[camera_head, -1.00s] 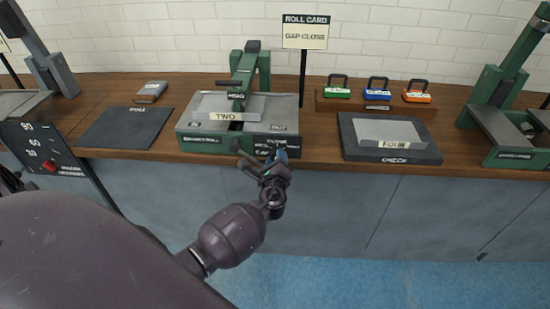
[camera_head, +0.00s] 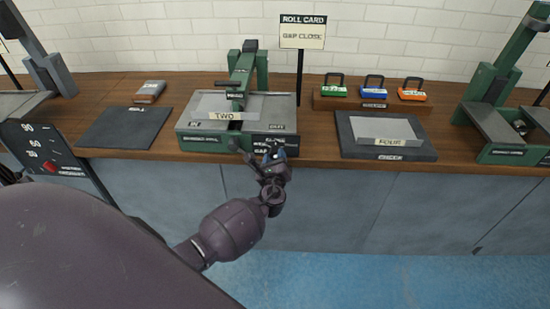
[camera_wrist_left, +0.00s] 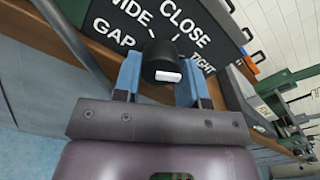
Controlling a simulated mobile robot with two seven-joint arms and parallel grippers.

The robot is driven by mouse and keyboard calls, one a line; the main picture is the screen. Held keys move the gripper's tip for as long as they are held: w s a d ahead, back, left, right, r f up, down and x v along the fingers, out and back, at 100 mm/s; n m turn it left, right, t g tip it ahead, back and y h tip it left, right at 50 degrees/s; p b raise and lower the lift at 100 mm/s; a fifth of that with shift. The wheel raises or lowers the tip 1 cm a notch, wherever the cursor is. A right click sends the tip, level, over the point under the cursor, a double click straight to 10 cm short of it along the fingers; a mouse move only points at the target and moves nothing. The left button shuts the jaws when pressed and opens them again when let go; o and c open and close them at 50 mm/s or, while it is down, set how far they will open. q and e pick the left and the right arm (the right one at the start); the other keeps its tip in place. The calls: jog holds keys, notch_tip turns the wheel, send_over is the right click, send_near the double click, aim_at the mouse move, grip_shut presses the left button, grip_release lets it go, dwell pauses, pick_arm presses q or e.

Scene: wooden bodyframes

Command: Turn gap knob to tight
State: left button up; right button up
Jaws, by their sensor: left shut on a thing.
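The gap knob (camera_wrist_left: 163,60) is a black round knob with a white mark, on a dark panel (camera_wrist_left: 108,18) lettered WIDE, CLOSE, TIGHT and GAP. My left gripper (camera_wrist_left: 160,80) has its blue fingers on both sides of the knob and is shut on it. The white mark shows on the face of the knob turned to the wrist camera; I cannot tell which word it points to. In the head view my left gripper (camera_head: 274,153) is at the front right of the green roller machine (camera_head: 205,144) and hides the knob. My right gripper is not in view.
A plate marked TWO (camera_head: 245,105) lies on the machine bed. A dark CHECK pad (camera_head: 410,153) with a plate marked FOUR (camera_head: 388,129) is to the right. A roll card sign (camera_head: 302,32) stands behind. A dark mat (camera_head: 122,127) is to the left.

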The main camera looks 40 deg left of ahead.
pick_arm(q)
jog(key=o, duration=0.9)
jog(key=shift+s+d, duration=0.1)
jog(key=shift+s, duration=0.05)
jog(key=shift+v, duration=5.25)
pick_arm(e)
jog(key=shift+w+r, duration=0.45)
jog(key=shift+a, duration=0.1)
